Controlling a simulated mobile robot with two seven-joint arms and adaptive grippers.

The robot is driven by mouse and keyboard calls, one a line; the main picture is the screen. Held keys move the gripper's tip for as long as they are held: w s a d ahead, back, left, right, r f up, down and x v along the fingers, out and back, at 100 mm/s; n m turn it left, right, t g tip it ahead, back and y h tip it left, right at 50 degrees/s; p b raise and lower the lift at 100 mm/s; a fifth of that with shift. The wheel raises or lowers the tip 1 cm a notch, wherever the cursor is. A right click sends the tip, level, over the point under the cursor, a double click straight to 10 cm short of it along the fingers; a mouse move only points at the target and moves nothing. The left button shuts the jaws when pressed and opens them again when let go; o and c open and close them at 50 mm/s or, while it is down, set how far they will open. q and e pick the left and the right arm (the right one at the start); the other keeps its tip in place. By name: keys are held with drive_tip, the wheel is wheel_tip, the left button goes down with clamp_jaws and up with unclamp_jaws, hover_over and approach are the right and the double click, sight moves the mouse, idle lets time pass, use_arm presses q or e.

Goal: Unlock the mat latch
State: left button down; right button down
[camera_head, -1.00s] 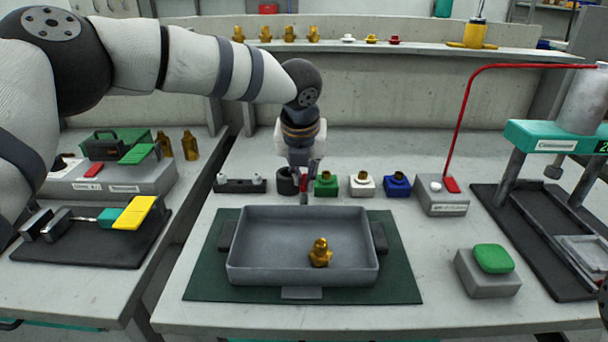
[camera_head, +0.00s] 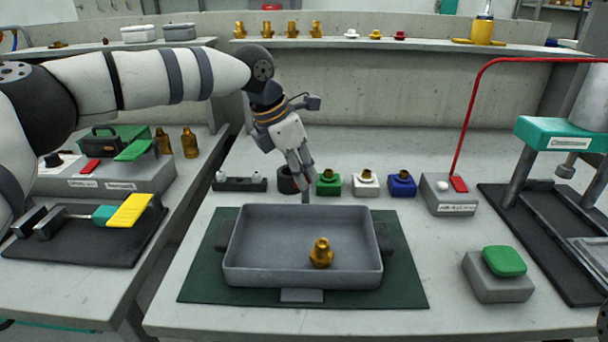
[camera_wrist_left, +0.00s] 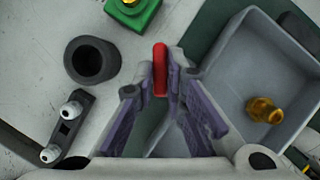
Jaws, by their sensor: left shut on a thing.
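The dark green mat (camera_head: 405,285) lies on the table under a grey tray (camera_head: 252,278). At the mat's back edge, behind the tray, stands a small grey post (camera_head: 306,197), seemingly the latch. My left gripper (camera_head: 307,184) reaches down to it from the upper left, tilted. In the left wrist view, my left gripper (camera_wrist_left: 161,88) is shut on the latch's red lever (camera_wrist_left: 160,68), which shows between the fingertips. The fingers hide the lever in the head view. A brass fitting (camera_head: 321,254) stands in the tray.
A black ring-shaped holder (camera_wrist_left: 91,61) stands close to the fingers. Green (camera_head: 328,187), white (camera_head: 365,188) and blue (camera_head: 401,187) blocks with brass fittings stand right of them. A red-armed box (camera_head: 449,205) and a green button box (camera_head: 497,288) stand further right.

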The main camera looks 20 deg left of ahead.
use_arm(q)
drive_tip(key=m+b, duration=0.1)
drive_tip(key=m, duration=0.1)
drive_tip(key=m+g, duration=0.1)
drive_tip(key=m, duration=0.1)
drive_tip(key=shift+w+a+f+h+b, duration=0.15)
drive_tip(key=shift+w+f+h+b, duration=0.05)
drive_tip(key=shift+h+b, duration=0.2)
drive_tip(key=shift+r+m+g+b, duration=0.2)
drive_tip(key=shift+m+g+b, duration=0.35)
drive_tip(key=shift+m, duration=0.75)
use_arm(e)
drive_tip(key=shift+g, duration=0.6)
drive_tip(key=shift+s+f, duration=1.5)
drive_tip(key=shift+f, duration=0.2)
use_arm(q)
drive_tip(key=c, duration=1.6)
unclamp_jaws()
drive_tip(key=shift+c, duration=0.2)
drive_tip(key=shift+r, duration=0.1)
drive_tip(key=v, duration=1.2)
drive_tip(key=shift+a, duration=0.3)
drive_tip(key=shift+w, duration=0.1)
